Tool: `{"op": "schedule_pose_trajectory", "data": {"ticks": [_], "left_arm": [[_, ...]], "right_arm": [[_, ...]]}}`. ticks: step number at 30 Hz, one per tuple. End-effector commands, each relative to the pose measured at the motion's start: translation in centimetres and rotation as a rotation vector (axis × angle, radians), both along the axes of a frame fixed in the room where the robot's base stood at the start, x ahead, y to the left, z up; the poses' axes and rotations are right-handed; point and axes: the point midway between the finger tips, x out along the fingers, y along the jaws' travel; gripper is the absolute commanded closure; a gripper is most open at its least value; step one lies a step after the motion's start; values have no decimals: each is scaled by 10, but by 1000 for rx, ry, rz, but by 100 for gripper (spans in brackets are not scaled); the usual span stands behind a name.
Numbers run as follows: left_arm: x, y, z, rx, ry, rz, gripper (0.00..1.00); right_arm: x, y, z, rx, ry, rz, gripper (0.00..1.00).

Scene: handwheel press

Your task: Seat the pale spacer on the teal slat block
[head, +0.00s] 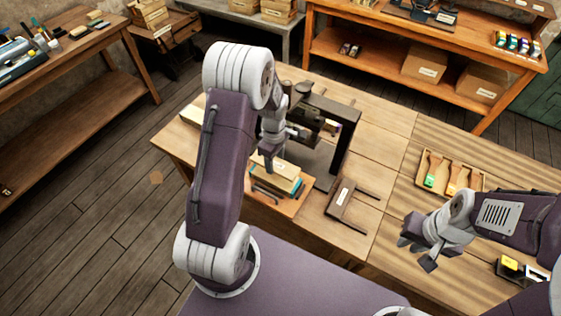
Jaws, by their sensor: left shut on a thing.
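My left gripper (270,157) is shut, pointing down over the front of the bench beside the press. A pale wooden piece (284,173), which looks like the pale spacer, is at its fingertips; the contact is small and partly hidden. A teal strip (297,188), perhaps part of the teal slat block, shows just right of and below the pale piece. Whether the two touch cannot be told. My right gripper (419,250) is open and empty, above the bench at the right.
The dark press frame (330,125) stands close behind and right of my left gripper. A brown board with a dark two-pronged frame (345,200) lies right of it. A wooden tray (470,181) with coloured items is further right. Bare bench top (385,150) lies between.

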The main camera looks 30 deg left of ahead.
Motion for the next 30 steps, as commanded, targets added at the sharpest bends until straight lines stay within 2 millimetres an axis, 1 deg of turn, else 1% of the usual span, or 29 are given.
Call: {"op": "schedule_pose_trajectory", "data": {"ticks": [4,8,15,17,30], "left_arm": [[1,2,-1,0,-1,9,93],[1,1,-8,0,-1,8,93],[0,1,-35,0,0,7,93],[0,1,-40,0,0,7,93],[1,1,-38,0,0,7,93]], "right_arm": [[0,0,0,0,0,0,80],[0,0,-6,0,0,0,80],[0,0,-32,0,0,0,80],[0,0,-36,0,0,0,80],[0,0,-34,0,0,0,80]]}}
